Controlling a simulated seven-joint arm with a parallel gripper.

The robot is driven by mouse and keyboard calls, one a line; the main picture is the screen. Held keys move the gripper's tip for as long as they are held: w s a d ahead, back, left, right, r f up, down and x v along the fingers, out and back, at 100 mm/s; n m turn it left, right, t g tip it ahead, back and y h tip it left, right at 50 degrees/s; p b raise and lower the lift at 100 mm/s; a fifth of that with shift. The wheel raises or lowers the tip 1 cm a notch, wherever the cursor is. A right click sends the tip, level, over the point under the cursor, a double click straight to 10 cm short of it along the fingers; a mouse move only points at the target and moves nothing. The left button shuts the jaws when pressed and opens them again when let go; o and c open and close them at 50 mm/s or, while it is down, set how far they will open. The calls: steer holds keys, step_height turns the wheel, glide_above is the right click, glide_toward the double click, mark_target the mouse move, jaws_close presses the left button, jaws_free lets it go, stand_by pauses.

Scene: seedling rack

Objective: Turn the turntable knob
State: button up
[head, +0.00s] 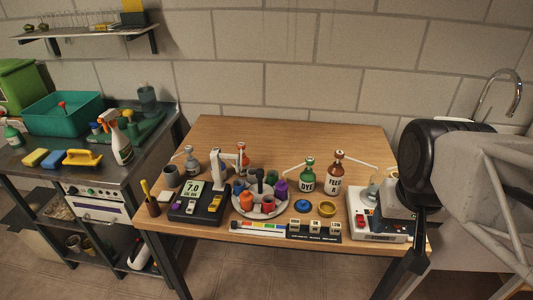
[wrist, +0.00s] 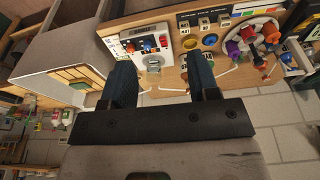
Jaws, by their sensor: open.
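The turntable (head: 262,215) is a pale round tray carrying several coloured cups, near the middle of the wooden table. A dark upright post with a rounded top, which looks like its knob (head: 259,177), rises among the cups. The turntable also shows at the upper right of the wrist view (wrist: 243,24), where I cannot clearly make out the knob. My gripper shows in the wrist view (wrist: 160,78) with its two dark fingers wide apart and nothing between them.
A colour strip (head: 256,228) lies in front. The table's back is clear.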

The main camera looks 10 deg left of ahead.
steer(key=w+a, duration=0.5)
steer(key=w, duration=0.4)
steer(key=m+g, duration=0.3)
glide_above(260, 171)
steer(key=f, duration=0.9)
steer(key=shift+s+d+f, duration=0.1)
steer(key=shift+d+f, duration=0.25)
steer(key=shift+w+a+f, duration=0.2)
steer(key=shift+a+f, duration=0.05)
steer(key=shift+a, duration=0.15)
steer(key=shift+f, duration=3.9)
